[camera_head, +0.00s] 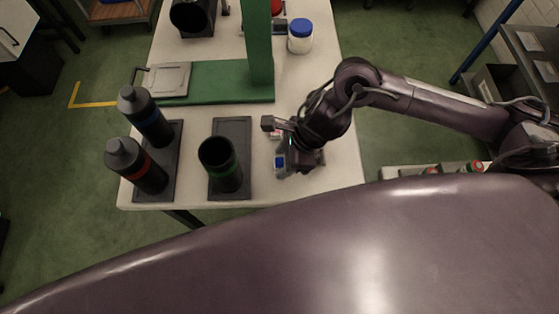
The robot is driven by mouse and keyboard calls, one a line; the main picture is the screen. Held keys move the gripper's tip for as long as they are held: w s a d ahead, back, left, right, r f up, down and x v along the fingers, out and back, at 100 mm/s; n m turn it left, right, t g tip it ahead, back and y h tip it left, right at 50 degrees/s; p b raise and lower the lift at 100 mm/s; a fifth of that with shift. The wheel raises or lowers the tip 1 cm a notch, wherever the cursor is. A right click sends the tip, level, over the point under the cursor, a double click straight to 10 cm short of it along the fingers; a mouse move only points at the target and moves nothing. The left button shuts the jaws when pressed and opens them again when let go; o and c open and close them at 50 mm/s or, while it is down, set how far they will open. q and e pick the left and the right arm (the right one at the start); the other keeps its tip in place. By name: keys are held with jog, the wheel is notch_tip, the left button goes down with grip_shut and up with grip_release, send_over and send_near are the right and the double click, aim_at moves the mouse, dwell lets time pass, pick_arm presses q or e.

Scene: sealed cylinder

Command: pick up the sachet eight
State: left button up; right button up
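My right gripper (282,143) is low over the right side of the white table, its arm coming in from the right. Small items lie at and under it: a small item with a blue patch (280,162) shows just below the fingers. I cannot tell which of these is the sachet eight, since the gripper hides part of them and no label is readable. The fingers look apart, but whether something is between them is not clear. My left gripper is not in view.
Two dark bottles (148,122) stand on a dark tray (171,175) at the left. An open black cylinder (226,170) stands on another tray (232,128). A green post (259,45) rises behind on a green base (215,85). A blue-lidded jar (300,40) stands at the back right.

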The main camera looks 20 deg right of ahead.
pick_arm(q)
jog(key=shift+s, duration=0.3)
pick_arm(e)
jog(key=c, duration=0.8)
jog(key=shift+o, duration=0.2)
